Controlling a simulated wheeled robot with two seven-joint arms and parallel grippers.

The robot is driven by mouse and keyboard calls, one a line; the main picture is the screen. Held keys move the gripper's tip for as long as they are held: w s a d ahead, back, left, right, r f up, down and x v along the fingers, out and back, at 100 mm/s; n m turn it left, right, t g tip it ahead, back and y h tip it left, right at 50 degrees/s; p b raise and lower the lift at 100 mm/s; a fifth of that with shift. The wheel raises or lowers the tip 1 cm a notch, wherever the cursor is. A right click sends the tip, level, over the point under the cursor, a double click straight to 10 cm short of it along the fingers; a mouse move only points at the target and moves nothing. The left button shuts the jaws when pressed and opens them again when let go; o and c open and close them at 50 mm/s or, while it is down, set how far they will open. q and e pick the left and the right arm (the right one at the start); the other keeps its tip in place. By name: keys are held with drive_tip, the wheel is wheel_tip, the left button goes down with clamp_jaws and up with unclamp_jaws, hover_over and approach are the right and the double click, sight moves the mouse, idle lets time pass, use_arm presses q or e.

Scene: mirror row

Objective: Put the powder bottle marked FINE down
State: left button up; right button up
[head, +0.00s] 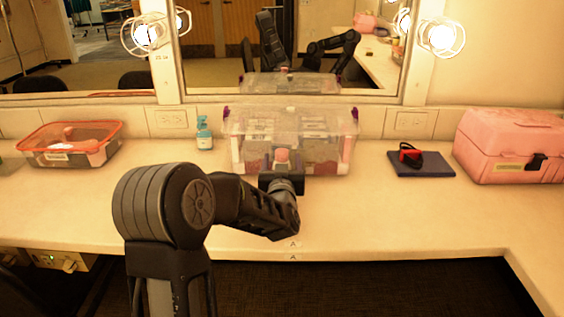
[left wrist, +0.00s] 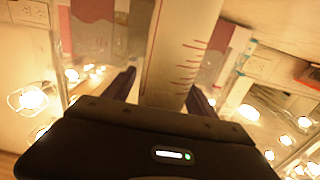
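My left gripper (head: 281,180) is low over the counter, at the front of a clear plastic bin with purple latches (head: 345,125). In the left wrist view, its two dark fingers (left wrist: 163,95) flank a pale bottle with red tick marks (left wrist: 182,45) and appear closed on it. In the head view, a pinkish round top (head: 282,156) shows just above the gripper, against the bin; the bottle's lower part is hidden. No word FINE is readable. I cannot tell whether the bottle's base touches the counter. My right gripper is not in view.
A clear tub with an orange rim (head: 70,158) and a teal spray bottle (head: 204,132) stand left of the bin. A dark blue book (head: 420,170) with a red and black item and a pink case (head: 505,145) stand right. The front counter (head: 390,220) is clear. A mirror stands behind.

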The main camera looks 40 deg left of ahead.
use_arm(q)
drive_tip(key=shift+r, duration=0.1)
drive_tip(key=shift+s, duration=0.1)
drive_tip(key=v, duration=1.2)
